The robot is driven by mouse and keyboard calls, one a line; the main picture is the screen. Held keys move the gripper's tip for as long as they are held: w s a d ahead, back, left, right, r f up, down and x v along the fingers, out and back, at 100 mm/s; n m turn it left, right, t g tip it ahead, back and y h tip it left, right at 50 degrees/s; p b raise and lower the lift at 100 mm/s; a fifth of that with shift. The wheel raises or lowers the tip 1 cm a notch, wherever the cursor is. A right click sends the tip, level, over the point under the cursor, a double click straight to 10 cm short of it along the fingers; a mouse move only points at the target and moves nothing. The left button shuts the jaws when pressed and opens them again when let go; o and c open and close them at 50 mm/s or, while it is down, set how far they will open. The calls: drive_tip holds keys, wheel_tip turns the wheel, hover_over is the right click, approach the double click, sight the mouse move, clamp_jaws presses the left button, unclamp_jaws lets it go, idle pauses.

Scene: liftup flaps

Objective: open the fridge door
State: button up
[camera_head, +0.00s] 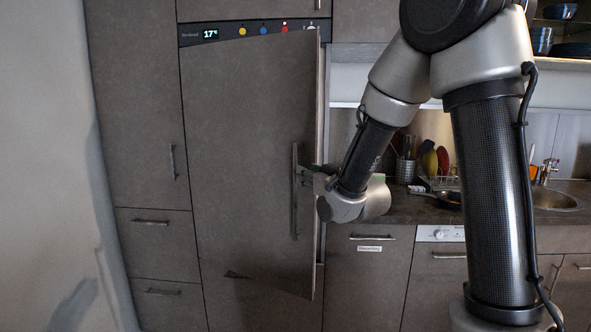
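The tall grey-brown fridge door (245,130) stands partly open in the head view. Its right edge is swung out from the cabinet front, and its left edge stays at the cabinet. A long vertical bar handle (295,215) is near its right edge. My gripper (306,173) is at the upper half of this handle, coming from the right. The fingers are small and partly hidden by my wrist, so I cannot tell if they are closed around the bar. The fridge inside is hidden behind the door.
A control panel (255,31) showing 17° is above the door. Tall cabinets (140,90) stand to the left. A counter (405,207) with utensils and a sink (553,200) is to the right, behind my arm. A lower drawer panel (270,305) is under the door.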

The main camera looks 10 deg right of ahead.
drive_tip(key=x, duration=0.8)
drive_tip(key=shift+w+a+r, duration=0.2)
drive_tip(key=shift+r, duration=0.05)
drive_tip(key=shift+c, duration=0.2)
clamp_jaws()
